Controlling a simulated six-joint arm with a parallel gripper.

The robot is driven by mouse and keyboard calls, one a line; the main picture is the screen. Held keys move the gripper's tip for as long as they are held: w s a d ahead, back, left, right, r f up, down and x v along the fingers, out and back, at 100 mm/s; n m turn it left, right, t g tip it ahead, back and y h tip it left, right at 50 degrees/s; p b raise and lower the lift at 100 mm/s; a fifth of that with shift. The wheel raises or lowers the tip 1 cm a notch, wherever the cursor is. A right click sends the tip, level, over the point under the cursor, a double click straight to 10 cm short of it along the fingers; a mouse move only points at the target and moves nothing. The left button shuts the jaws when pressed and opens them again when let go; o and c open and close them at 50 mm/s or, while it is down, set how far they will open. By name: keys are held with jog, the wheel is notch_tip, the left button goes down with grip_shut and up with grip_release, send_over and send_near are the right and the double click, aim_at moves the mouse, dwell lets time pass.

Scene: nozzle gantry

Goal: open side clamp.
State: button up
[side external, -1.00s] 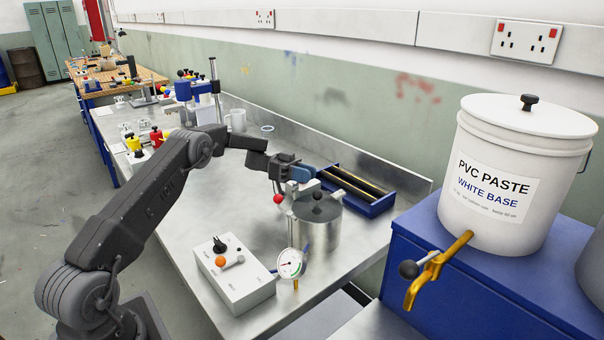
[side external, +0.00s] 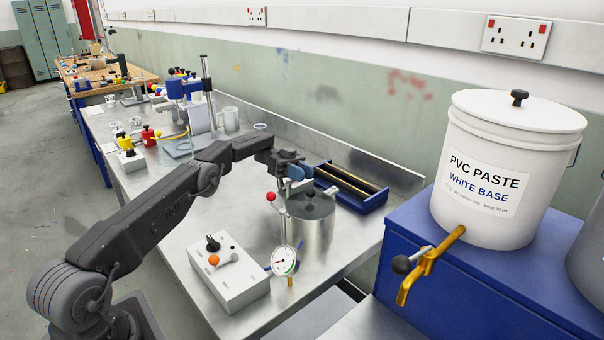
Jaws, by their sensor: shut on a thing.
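A steel pot (side external: 312,238) with a grey lid and a dark knob stands upright on the bench. The side clamp (side external: 296,189) is a small grey metal piece at the pot's upper left rim, partly hidden by my fingers. My gripper (side external: 298,174), with blue fingers, is just above that rim and shut on the clamp's upper part. The exact contact is too small to see clearly. A red-ball lever (side external: 271,196) rises beside the pot on the left, apart from my fingers.
A round gauge (side external: 285,260) stands in front of the pot. A white control box (side external: 229,270) is at front left. A blue tray with brass rods (side external: 350,187) lies behind the pot. A white paste bucket (side external: 490,170) with a brass tap (side external: 427,268) stands on a blue cabinet at right.

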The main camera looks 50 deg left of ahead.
jog(key=shift+d, duration=0.1)
jog(key=o, duration=0.9)
jog(key=shift+t, duration=0.3)
